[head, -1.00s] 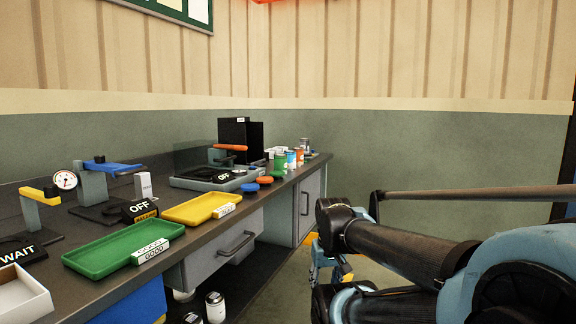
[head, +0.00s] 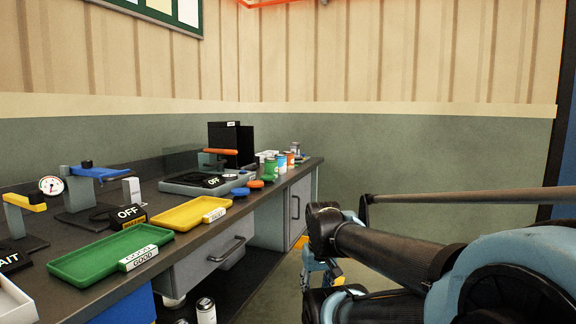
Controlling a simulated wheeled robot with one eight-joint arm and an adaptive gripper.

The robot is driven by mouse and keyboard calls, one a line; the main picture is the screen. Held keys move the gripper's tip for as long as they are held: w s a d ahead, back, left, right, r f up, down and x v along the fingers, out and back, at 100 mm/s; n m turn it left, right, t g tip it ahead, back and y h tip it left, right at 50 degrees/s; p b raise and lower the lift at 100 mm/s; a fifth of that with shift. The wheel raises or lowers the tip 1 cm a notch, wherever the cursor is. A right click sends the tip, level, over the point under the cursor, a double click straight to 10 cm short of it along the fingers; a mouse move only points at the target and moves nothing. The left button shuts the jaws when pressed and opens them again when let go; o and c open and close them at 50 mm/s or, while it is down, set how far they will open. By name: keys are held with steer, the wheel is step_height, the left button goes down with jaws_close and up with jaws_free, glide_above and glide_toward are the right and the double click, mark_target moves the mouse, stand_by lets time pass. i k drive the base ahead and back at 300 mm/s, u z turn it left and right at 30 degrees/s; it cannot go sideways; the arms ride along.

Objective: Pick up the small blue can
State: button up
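The small blue can (head: 281,163) stands upright near the far end of the dark workbench (head: 196,236). It is between a green can (head: 269,168) on its left and an orange can (head: 290,160) on its right. My gripper (head: 318,272) hangs low in front of the bench, right of the cabinet and well below and apart from the can. It is small, dark and partly hidden by my arm, so its fingers cannot be made out.
Orange and green lids lie before the cans. A black box (head: 231,143) stands behind a grey device. A yellow tray (head: 190,214) and a green tray (head: 108,254) lie nearer along the bench. The floor right of the cabinet is open.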

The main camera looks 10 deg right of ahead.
mark_target(282, 157)
steer(key=z, duration=0.4)
steer(key=i, duration=1.5)
steer(key=u, duration=0.05)
